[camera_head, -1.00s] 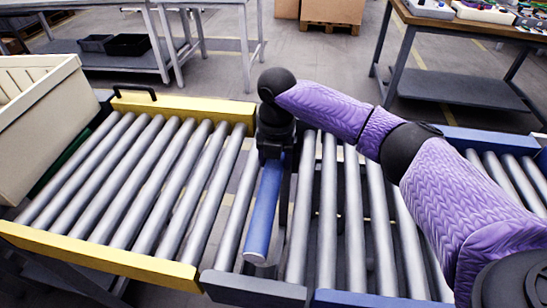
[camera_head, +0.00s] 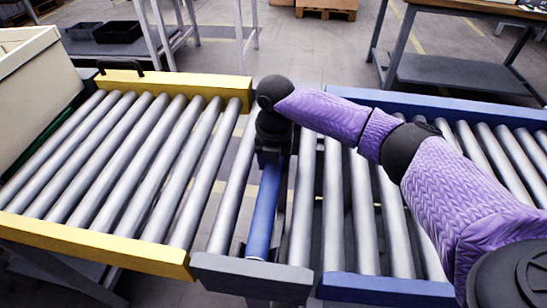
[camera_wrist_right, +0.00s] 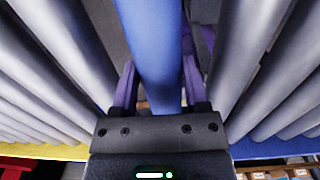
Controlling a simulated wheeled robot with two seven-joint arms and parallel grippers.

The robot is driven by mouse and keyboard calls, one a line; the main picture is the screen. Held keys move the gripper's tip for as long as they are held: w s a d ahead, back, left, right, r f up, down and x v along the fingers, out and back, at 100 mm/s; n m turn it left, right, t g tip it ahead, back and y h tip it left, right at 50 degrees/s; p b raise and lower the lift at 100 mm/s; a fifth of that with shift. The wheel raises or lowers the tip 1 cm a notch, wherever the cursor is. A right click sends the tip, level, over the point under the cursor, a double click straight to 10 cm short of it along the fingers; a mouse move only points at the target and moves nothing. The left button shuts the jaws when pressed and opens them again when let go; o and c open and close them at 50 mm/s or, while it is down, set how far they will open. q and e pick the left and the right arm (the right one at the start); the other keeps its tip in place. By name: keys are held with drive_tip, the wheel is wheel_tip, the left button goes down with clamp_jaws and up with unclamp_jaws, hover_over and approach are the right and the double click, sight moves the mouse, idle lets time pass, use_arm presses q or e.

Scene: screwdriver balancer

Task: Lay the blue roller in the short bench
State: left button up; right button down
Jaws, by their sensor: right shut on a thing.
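The blue roller (camera_head: 265,213) lies lengthwise along the short bench, the narrow grey-railed section (camera_head: 250,278) between the yellow and blue benches. It is roughly parallel to the grey rollers beside it. Its near end is at the inner side of the grey front rail; I cannot tell whether it rests in the rail. My right gripper (camera_head: 271,160) is over the roller's far part and shut on it. In the right wrist view the blue roller (camera_wrist_right: 150,45) runs between the two fingers (camera_wrist_right: 158,88). The roller's far end is hidden by my gripper. My left gripper is out of view.
The yellow-framed bench (camera_head: 95,245) with grey rollers is on the left, the blue-framed bench (camera_head: 385,291) on the right. A dark gap lies just right of the blue roller. A cream bin (camera_head: 35,90) stands at the far left. Tables (camera_head: 450,75) stand behind.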

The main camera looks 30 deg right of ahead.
unclamp_jaws()
wheel_tip(320, 180, up, 10)
drive_tip(key=p, duration=0.4)
drive_tip(key=shift+f+p, duration=0.15)
drive_tip(key=shift+p, duration=0.15)
drive_tip(key=shift+r, duration=0.2)
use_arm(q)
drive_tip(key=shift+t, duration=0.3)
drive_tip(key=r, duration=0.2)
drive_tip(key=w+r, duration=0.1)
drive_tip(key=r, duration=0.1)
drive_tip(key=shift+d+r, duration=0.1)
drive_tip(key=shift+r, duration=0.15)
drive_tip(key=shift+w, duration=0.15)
use_arm(e)
drive_tip(key=shift+s+f, duration=0.1)
